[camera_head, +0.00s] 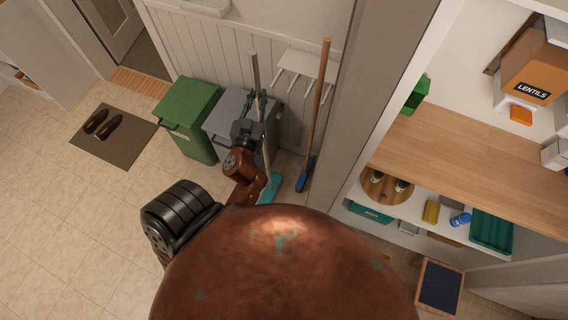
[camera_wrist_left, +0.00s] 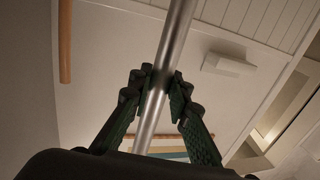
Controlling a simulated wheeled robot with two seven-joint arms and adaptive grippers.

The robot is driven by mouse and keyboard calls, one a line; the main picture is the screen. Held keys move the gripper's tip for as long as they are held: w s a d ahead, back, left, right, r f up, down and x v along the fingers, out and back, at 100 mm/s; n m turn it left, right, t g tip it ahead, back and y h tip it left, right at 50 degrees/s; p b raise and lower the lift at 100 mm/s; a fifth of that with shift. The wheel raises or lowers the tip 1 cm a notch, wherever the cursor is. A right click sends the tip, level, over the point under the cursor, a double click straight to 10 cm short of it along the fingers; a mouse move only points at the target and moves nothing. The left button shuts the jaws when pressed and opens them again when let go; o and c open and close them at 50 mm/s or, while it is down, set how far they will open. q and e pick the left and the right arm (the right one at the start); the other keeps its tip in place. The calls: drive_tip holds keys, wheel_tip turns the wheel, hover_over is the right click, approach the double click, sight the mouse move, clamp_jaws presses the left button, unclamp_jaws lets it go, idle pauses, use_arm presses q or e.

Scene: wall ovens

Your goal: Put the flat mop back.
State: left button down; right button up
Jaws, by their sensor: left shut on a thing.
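The flat mop has a thin grey metal pole (camera_head: 255,72) and a teal head (camera_head: 270,188) low near the floor. It stands nearly upright in front of the bins and the panelled wall. My left gripper (camera_head: 260,104) is shut around the pole. In the left wrist view the green fingers (camera_wrist_left: 160,84) close on the bare metal pole (camera_wrist_left: 175,40) from both sides. My arm hides part of the lower pole and the head's edge, so I cannot tell whether the head touches the floor. My right gripper is out of view.
A broom with a wooden handle (camera_head: 319,105) and blue head (camera_head: 306,174) stands right of the mop, by a white pegged rack (camera_head: 307,67). A green bin (camera_head: 187,108) and grey bin (camera_head: 226,112) stand left. Shelves with a wooden counter (camera_head: 470,165) are at right. Floor at left is mostly clear.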

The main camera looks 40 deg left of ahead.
use_arm(q)
drive_tip(key=shift+w, duration=0.1)
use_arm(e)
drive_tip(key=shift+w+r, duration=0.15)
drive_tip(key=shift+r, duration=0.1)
use_arm(q)
drive_tip(key=shift+w, duration=0.35)
drive_tip(key=w+a+p, duration=0.1)
drive_tip(key=w+a, duration=0.1)
drive_tip(key=w, duration=0.7)
drive_tip(key=w+a, duration=0.3)
drive_tip(key=w, duration=0.6)
drive_tip(key=f, duration=0.2)
drive_tip(key=f+b, duration=0.1)
drive_tip(key=f, duration=0.4)
drive_tip(key=shift+w+d, duration=0.15)
drive_tip(key=shift+w, duration=0.15)
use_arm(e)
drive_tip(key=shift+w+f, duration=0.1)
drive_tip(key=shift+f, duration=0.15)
use_arm(q)
drive_tip(key=shift+f+b, duration=0.1)
drive_tip(key=shift+b, duration=0.2)
drive_tip(key=shift+f, duration=0.15)
drive_tip(key=c, duration=1.8)
unclamp_jaws()
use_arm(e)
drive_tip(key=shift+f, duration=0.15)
